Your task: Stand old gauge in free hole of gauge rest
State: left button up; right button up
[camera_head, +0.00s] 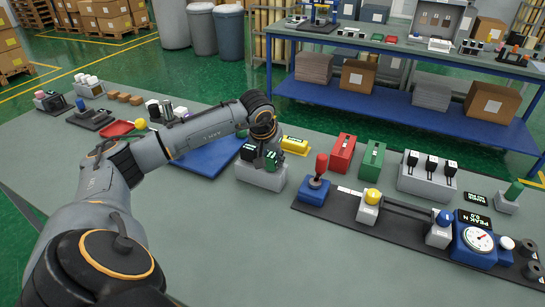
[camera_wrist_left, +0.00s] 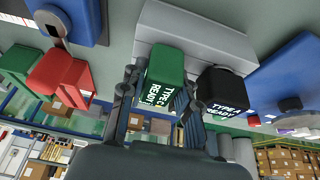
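A white block (camera_head: 260,177), which I take for the gauge rest, stands left of the dark mat. A black piece (camera_head: 248,153) and a green piece (camera_head: 272,160), probably the gauges, show at its top. My left gripper (camera_head: 267,148) is over this block, fingers pointing down. In the left wrist view, its fingers (camera_wrist_left: 163,88) lie along both sides of the green piece (camera_wrist_left: 165,68), marked "TYPE C READY", and look closed on it. The black piece (camera_wrist_left: 222,85) is beside it, outside the fingers. The holes and the green piece's lower end are hidden. My right gripper is not in view.
Red (camera_head: 341,154) and green (camera_head: 372,160) cases and a yellow case (camera_head: 294,145) stand behind. A dark mat (camera_head: 340,206) with a red lever, sliders and dial lies to the right. Another white block (camera_head: 425,178) holds several black-handled pieces. The front bench is clear.

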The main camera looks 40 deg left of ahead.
pick_arm(q)
jog(key=o, duration=0.5)
jog(key=shift+r, duration=0.1)
jog(key=v, duration=1.2)
jog(key=shift+s, duration=0.1)
